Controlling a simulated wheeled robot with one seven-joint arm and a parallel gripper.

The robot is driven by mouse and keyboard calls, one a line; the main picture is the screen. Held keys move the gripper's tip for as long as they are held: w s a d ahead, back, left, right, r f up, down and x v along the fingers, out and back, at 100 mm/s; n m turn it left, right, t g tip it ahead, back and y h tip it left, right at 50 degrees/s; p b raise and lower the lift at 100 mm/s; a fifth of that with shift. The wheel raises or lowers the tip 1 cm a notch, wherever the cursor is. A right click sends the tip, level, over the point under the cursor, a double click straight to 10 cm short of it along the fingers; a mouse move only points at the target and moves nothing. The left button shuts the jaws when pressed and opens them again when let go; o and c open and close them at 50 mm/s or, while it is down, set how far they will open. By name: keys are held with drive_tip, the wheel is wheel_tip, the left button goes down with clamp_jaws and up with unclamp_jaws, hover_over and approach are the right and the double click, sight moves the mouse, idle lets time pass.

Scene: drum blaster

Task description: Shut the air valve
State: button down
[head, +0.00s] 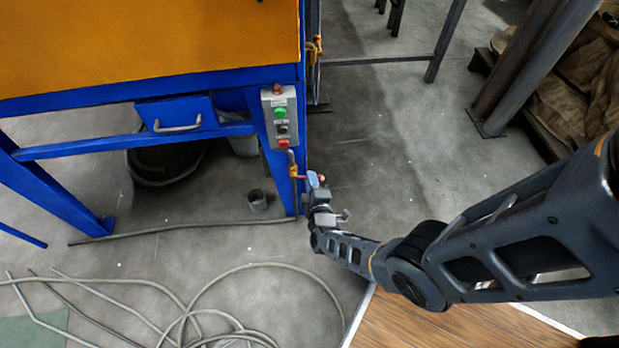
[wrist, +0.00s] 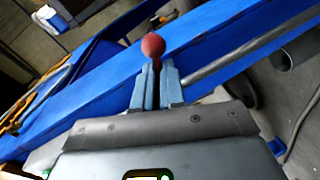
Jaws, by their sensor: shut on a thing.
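The air valve shows in the head view as a small brass fitting (head: 292,170) on the blue leg of the machine, below the control box. A red ball knob, the end of its lever, stands just past my fingertips in the wrist view (wrist: 153,45). My gripper (head: 314,180) is beside the leg, its blue-grey fingers shut on the valve lever just below the knob. The fingers also show in the wrist view (wrist: 157,72). The rest of the lever and the valve body are hidden behind the fingers there.
The control box (head: 281,118) with green and red buttons is fixed to the leg just above. A drawer (head: 177,114) is to its left. Hoses (head: 235,270) lie on the floor at lower left. A dark post (head: 530,60) stands at upper right. The floor right of the leg is clear.

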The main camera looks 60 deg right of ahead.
drive_tip(key=shift+s+r+n+p, duration=0.1)
drive_tip(key=shift+r+n+p, duration=0.45)
drive_tip(key=shift+n+p, duration=0.35)
drive_tip(key=shift+n, duration=0.3)
drive_tip(key=c, duration=1.2)
unclamp_jaws()
drive_tip(key=shift+p+v, duration=1.7)
drive_tip(key=shift+v, duration=2.2)
drive_tip(key=shift+r, duration=0.1)
